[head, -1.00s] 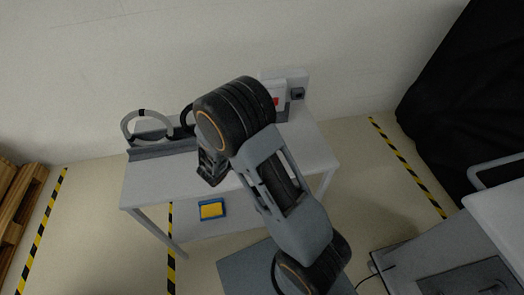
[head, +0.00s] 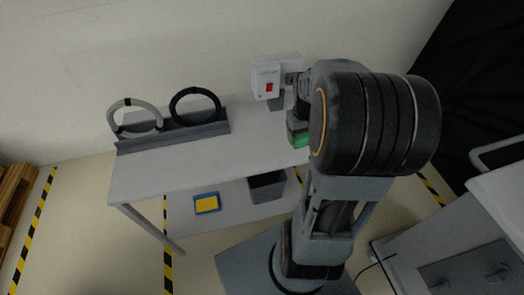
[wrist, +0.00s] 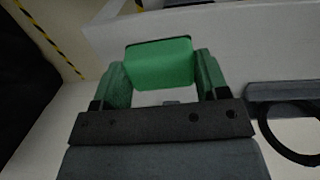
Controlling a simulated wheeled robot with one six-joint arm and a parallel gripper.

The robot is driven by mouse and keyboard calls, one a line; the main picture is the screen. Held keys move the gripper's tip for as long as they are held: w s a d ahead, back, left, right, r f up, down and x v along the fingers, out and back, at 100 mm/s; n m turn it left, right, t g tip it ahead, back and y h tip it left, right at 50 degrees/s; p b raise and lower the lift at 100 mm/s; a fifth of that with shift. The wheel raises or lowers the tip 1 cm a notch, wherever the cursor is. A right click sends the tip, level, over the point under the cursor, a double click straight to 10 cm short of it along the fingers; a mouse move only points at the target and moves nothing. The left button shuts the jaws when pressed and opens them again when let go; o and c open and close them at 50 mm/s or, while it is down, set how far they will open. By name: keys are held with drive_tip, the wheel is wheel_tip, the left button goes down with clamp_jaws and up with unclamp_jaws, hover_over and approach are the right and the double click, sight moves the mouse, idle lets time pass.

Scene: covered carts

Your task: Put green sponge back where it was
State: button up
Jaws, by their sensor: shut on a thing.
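The green sponge (wrist: 160,62) is between the two fingers of my gripper (wrist: 160,78) in the wrist view, and the gripper is shut on it. In the head view the green sponge (head: 301,140) shows as a small green patch below my gripper (head: 298,128), at the right end of the white table (head: 200,164). My arm hides part of the gripper and of the table's right end. I cannot tell whether the sponge touches the table top.
A grey rack (head: 172,137) with a light ring (head: 135,103) and a black ring (head: 195,90) stands on the table's left. A white device with a red switch (head: 266,80) is behind. A grey bin (head: 267,187) and a blue-edged yellow item (head: 207,203) are lower down.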

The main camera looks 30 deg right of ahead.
drive_tip(key=shift+w+r, duration=0.2)
drive_tip(key=shift+w, duration=0.1)
drive_tip(key=w+a+f+p, duration=0.1)
drive_tip(key=w+a+f, duration=0.3)
drive_tip(key=w+a, duration=0.25)
hover_over(262, 150)
drive_tip(key=shift+y, duration=0.3)
drive_tip(key=f, duration=0.4)
drive_tip(key=shift+s+d+f+p, duration=0.15)
drive_tip(key=shift+s+d+p, duration=0.15)
drive_tip(key=shift+s+d, duration=0.05)
drive_tip(key=shift+w+a+f, duration=0.3)
drive_tip(key=shift+a+f, duration=0.05)
drive_tip(key=shift+f, duration=0.25)
drive_tip(key=shift+f+p, duration=0.35)
drive_tip(key=shift+f, duration=1.15)
drive_tip(key=o, duration=1)
